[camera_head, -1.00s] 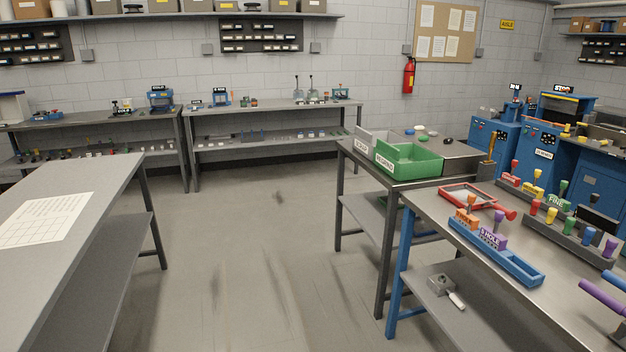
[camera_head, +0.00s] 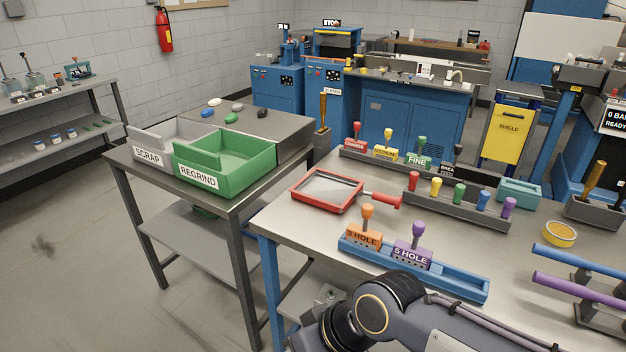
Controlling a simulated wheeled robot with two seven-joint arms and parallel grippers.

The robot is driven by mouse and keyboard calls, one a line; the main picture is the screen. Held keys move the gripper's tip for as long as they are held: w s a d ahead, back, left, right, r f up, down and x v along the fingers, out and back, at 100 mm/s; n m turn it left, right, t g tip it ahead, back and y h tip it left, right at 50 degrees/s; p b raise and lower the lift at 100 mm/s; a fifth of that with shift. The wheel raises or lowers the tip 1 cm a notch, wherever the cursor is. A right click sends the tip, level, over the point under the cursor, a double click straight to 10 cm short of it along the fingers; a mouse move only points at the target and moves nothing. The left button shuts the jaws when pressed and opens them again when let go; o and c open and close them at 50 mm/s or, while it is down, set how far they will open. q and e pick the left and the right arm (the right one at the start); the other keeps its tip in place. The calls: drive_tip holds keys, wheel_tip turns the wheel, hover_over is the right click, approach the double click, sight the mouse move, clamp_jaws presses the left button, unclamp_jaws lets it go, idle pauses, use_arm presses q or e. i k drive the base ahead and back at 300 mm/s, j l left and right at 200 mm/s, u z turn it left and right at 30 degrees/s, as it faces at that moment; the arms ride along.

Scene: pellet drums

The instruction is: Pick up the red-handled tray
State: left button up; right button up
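The red-handled tray (camera_head: 327,190) lies flat near the left end of the steel-topped table (camera_head: 290,226). It has a red rim, a pale mesh-like floor and a red handle (camera_head: 381,198) pointing right. Nothing touches it from above. A dark arm link of mine crosses the bottom of the view, in front of the table. Neither of my grippers shows.
A blue rack (camera_head: 447,280) with orange and purple blocks stands in front of the tray. A rack of coloured knobs (camera_head: 458,208) is right of the handle. Green REGRIND (camera_head: 232,168) and grey SCRAP (camera_head: 149,143) bins stand on the table to the left.

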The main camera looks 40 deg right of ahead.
sight(331, 190)
drive_tip(key=i+z, duration=0.15)
drive_tip(key=i, duration=0.35)
drive_tip(key=i+j+z, duration=0.15)
drive_tip(key=i, duration=0.3)
drive_tip(key=i+z, duration=0.3)
drive_tip(key=z, duration=0.2)
drive_tip(key=i+z, duration=0.3)
drive_tip(key=z, duration=0.15)
drive_tip(key=i+j+z, duration=0.25)
drive_tip(key=z, duration=0.25)
drive_tip(key=i+j+z, duration=0.25)
drive_tip(key=z, duration=0.2)
